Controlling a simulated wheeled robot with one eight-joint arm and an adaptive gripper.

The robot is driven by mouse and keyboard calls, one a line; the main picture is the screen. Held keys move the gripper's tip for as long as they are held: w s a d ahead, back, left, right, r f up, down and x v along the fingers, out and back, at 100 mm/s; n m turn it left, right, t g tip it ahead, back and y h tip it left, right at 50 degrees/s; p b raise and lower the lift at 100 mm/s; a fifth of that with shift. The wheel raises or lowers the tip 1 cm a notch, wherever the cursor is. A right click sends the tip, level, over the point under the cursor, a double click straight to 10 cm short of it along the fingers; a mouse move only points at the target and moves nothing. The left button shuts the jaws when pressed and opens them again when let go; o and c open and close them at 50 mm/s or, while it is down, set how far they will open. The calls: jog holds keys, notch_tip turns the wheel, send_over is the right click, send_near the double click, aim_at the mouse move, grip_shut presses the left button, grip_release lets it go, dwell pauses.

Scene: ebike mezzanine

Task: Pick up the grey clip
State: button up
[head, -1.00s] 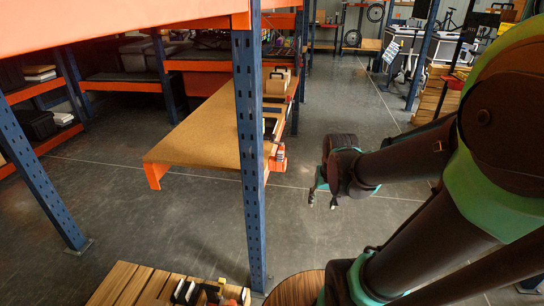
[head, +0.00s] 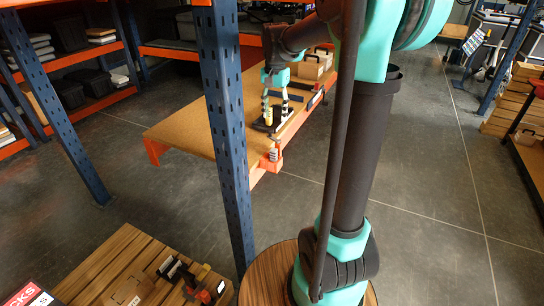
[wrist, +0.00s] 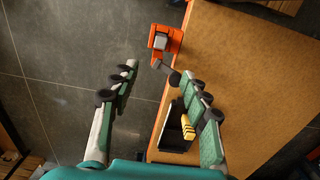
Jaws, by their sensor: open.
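My gripper (head: 274,117) is open and empty over the front edge of the brown shelf board. In the wrist view its two fingers (wrist: 152,72) are spread wide, the left one over the floor and the right one over the board's edge. An orange bracket (wrist: 163,38) at the board's edge lies just beyond the fingertips. A small grey piece (wrist: 158,44) sits on it, and a darker grey piece (wrist: 166,71) lies close to the right fingertip. I cannot tell for certain which is the grey clip. The bracket also shows in the head view (head: 270,163).
A black tray (wrist: 173,138) with a yellow-and-black item (wrist: 188,124) lies on the board (wrist: 250,90) beside the right finger. A blue upright (head: 225,130) stands in front of the shelf. A cardboard box (head: 313,67) stands farther along. Much of the board is bare.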

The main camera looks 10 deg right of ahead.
aim_at(274, 149)
notch_tip(274, 149, down, 12)
jog(key=shift+r, duration=0.15)
jog(key=shift+s+a+f, duration=0.1)
jog(key=shift+s+f, duration=0.05)
jog(key=shift+f, duration=1.15)
jog(key=shift+s+a+f, duration=0.1)
jog(key=shift+f, duration=1.2)
jog(key=shift+c, duration=0.3)
grip_shut()
